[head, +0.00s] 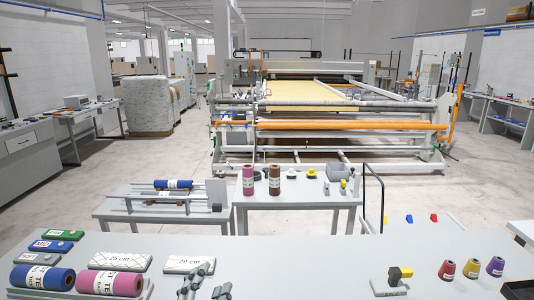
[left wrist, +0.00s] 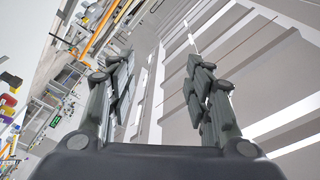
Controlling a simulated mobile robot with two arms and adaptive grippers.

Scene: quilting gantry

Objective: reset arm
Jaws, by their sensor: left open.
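My left gripper (head: 207,281) shows at the bottom of the head view, left of the middle, over the near edge of the grey table (head: 310,262). Its dark grey fingers are apart. In the left wrist view the left gripper (left wrist: 158,80) has its two fingers spread with nothing between them. My right gripper is in neither view.
Blue roll (head: 42,278), pink roll (head: 115,283) and white size blocks (head: 190,264) lie left of my left gripper. The table's middle is clear. A quilting machine (head: 320,100) stands behind.

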